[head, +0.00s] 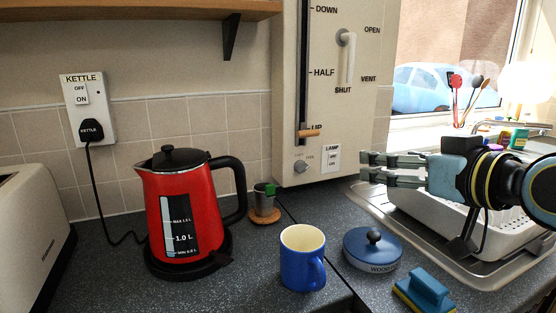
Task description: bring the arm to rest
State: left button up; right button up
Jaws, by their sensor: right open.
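My right gripper (378,168) shows in the head view at the right, its arm coming in from the right edge. Its two fingers point left, apart, with nothing between them. It hangs above the worktop, in front of the lower right of the beige wall panel and over the left part of the sink area. My left gripper is not in the head view.
A red kettle (207,205) stands on the worktop, with a blue mug (302,262), a blue round lid (373,262) and a blue-handled sponge (427,288) to its right. A white dish rack (414,208) is below my right arm. A toaster (28,240) is at left.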

jog(key=s+d+f+m+g+h, duration=0.1)
jog(key=s+d+f+g+h, duration=0.15)
jog(key=s+f, duration=0.45)
jog(key=s+d+f+g+h, duration=0.1)
jog(key=s+f+g, duration=0.2)
jog(key=s+f, duration=0.35)
jog(key=s+d+f+m+g+h, duration=0.1)
jog(key=s+d+f+g+h, duration=0.2)
jog(key=s, duration=0.6)
jog(key=s+d+f+m+g, duration=0.1)
jog(key=s+d+f+g, duration=0.2)
jog(key=s, duration=0.5)
notch_tip(320, 180, down, 31)
jog(key=s+d+b, duration=0.1)
jog(key=d+b, duration=0.1)
jog(key=b, duration=0.3)
pick_arm(q)
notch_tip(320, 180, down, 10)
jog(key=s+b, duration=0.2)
jog(key=b, duration=0.3)
pick_arm(e)
jog(key=s+f+g, duration=0.2)
jog(key=s+f, duration=1.7)
jog(key=f, duration=0.3)
jog(key=shift+s+d+f+m, duration=0.15)
jog(key=shift+s+d+m, duration=0.15)
jog(key=shift+d+m, duration=0.1)
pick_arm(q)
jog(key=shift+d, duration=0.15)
